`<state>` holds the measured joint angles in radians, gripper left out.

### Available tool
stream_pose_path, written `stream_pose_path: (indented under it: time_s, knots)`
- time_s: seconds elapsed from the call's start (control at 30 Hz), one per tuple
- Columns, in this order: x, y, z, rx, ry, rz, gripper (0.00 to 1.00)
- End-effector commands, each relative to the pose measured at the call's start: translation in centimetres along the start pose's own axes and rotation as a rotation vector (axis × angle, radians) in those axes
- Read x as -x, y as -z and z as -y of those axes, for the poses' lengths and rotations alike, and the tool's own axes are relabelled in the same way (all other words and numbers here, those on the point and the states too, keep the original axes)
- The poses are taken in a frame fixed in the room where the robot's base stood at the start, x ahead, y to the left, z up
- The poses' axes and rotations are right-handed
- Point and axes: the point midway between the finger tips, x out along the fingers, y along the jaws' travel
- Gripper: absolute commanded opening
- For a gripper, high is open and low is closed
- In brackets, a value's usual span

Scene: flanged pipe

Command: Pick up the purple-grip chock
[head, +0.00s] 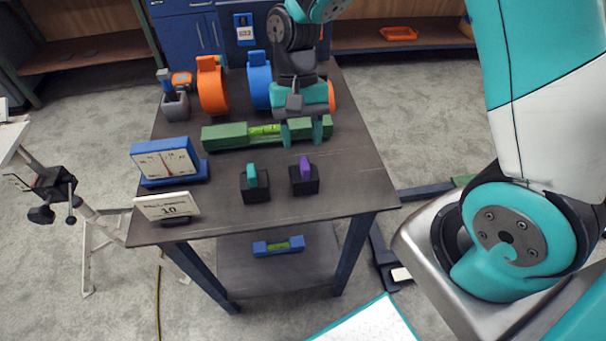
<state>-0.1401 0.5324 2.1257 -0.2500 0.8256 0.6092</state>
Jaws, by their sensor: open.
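The purple-grip chock (305,184) stands on the dark table, toward its front right. It is a black block with an upright purple grip on top. My gripper (302,131) hangs over the right part of the table, farther back than the purple-grip chock and apart from it. Its two fingers are spread with nothing seen between them but the green level behind. A similar black chock with a teal grip (255,186) stands just left of the purple-grip one.
A long green level (225,136) lies behind the chocks. Orange (212,88) and blue (258,80) ring clamps stand farther back. The tabletop right of the purple-grip chock is clear.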

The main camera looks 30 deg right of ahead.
Motion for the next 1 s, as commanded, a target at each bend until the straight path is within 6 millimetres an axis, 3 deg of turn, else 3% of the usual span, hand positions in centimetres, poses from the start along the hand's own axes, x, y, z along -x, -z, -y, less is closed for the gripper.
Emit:
stream_pose_path:
  time_s: [0.4, 0.67, 0.87, 1.0]
  knots:
    - [-5.0, 0.1, -0.1, 0.001, -0.001, 0.001, 0.47]
    - [-5.3, 0.1, -0.1, 0.001, 0.001, -0.002, 0.47]
    - [-5.3, 0.2, -0.1, 0.000, 0.001, -0.002, 0.03]
    - [-5.3, 0.2, -0.1, 0.000, 0.001, -0.002, 0.00]
